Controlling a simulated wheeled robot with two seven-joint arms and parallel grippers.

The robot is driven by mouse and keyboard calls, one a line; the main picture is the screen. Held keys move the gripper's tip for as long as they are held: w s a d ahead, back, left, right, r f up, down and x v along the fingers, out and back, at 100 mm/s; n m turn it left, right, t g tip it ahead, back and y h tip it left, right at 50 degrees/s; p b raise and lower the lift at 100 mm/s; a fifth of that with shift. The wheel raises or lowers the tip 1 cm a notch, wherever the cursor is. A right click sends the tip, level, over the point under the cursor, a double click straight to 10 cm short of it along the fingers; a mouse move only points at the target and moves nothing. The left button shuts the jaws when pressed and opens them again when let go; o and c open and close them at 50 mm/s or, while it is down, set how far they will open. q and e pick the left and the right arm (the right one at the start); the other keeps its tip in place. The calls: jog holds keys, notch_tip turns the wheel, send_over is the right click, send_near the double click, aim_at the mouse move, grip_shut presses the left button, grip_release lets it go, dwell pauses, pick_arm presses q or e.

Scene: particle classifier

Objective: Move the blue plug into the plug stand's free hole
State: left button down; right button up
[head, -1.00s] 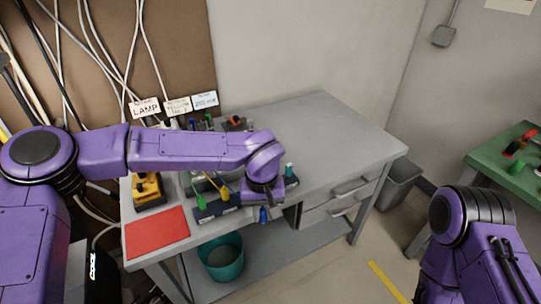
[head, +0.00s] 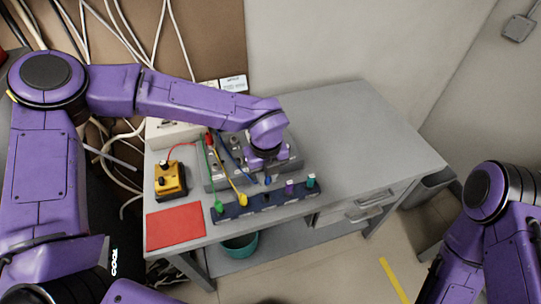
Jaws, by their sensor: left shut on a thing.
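My left gripper (head: 264,163) is shut on the blue plug (head: 267,180), seen as a small blue tip below the fingers. The plug appears just behind and above the middle of the dark blue plug stand (head: 258,208); its exact height is hard to tell. The stand holds a green plug (head: 219,207), a yellow plug (head: 242,200), a purple plug (head: 290,187) and a teal plug (head: 311,181). The gap between yellow and purple looks like the free hole. My right arm shows at the right edge, but its gripper is out of view.
A grey panel (head: 217,179) with sockets and cables stands behind the stand, partly hidden by my left arm. A yellow box (head: 170,180) and a red mat (head: 175,228) lie to the left. The right part of the grey table (head: 365,135) is clear.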

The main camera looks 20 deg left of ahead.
aim_at(267, 185)
pick_arm(q)
jog(key=shift+w+a+r+n, duration=0.1)
jog(key=shift+n, duration=0.5)
jog(key=shift+w+a+r+n, duration=0.1)
jog(key=shift+n, duration=0.5)
jog(key=shift+d, duration=0.1)
pick_arm(e)
jog(key=shift+w+a+r, duration=0.1)
jog(key=shift+w+r, duration=0.2)
jog(key=shift+w, duration=0.05)
pick_arm(q)
notch_tip(267, 185, down, 5)
jog(key=b, duration=0.3)
jog(key=shift+f+b, duration=0.15)
jog(key=shift+b, duration=0.25)
jog(key=shift+f, duration=0.3)
pick_arm(e)
notch_tip(267, 185, down, 4)
jog(key=shift+f, duration=0.15)
pick_arm(q)
jog(key=shift+r, duration=0.1)
pick_arm(e)
jog(key=shift+r, duration=0.25)
pick_arm(q)
jog(key=shift+f+b, duration=1)
jog(key=shift+f, duration=0.55)
pick_arm(e)
jog(key=shift+f, duration=1.1)
